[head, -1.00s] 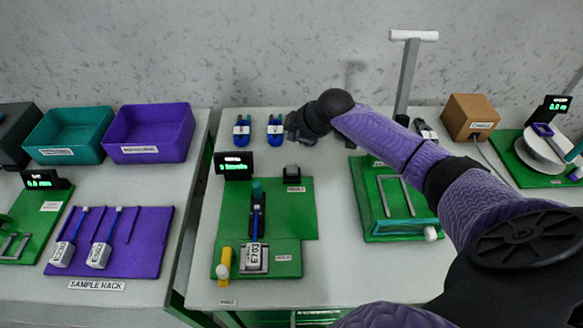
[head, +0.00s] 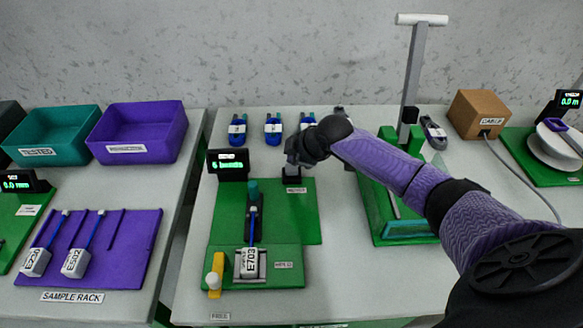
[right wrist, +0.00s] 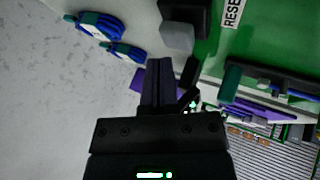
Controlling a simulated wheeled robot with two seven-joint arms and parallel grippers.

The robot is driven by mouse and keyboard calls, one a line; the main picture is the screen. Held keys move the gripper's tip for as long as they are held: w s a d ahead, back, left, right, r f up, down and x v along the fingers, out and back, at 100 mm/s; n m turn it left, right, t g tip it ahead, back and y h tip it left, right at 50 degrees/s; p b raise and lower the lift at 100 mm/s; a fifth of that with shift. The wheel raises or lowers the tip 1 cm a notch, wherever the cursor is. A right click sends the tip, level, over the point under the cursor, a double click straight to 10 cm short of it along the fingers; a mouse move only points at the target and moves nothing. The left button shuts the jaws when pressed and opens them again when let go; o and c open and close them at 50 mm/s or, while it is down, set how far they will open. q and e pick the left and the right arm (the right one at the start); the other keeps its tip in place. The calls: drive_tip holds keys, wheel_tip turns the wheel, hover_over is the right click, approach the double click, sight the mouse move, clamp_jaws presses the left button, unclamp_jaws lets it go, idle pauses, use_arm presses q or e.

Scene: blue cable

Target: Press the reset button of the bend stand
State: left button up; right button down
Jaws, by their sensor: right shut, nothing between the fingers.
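The bend stand (head: 225,215) is a green base with a small lit display (head: 228,165) at its back left. A sample labelled E703 (head: 249,262) sits in its front holder, its blue cable running up to the upright clamp. The reset button (right wrist: 177,35) shows in the right wrist view as a grey cap on a dark box, beside a label reading RESE, cut off by the edge. My right gripper (head: 292,160) is shut and empty, over the back of the button's box in the head view. Its fingers (right wrist: 160,75) look close to the cap; contact cannot be told.
Blue coiled cables (head: 273,130) lie behind the stand. A yellow lever with a white knob (head: 214,280) is at its front left. Another green stand with a tall grey post (head: 413,75) is to the right, partly under my arm. The sample rack (head: 110,250) is on the left table.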

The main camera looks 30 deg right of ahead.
use_arm(q)
drive_tip(key=shift+w, duration=0.1)
drive_tip(key=shift+w+d, duration=0.15)
drive_tip(key=shift+w, duration=0.4)
drive_tip(key=shift+s, duration=0.25)
drive_tip(key=shift+s, duration=0.35)
drive_tip(key=shift+w, duration=0.5)
use_arm(e)
drive_tip(key=shift+f, duration=0.45)
use_arm(q)
drive_tip(key=shift+f, duration=0.15)
drive_tip(key=shift+s, duration=0.15)
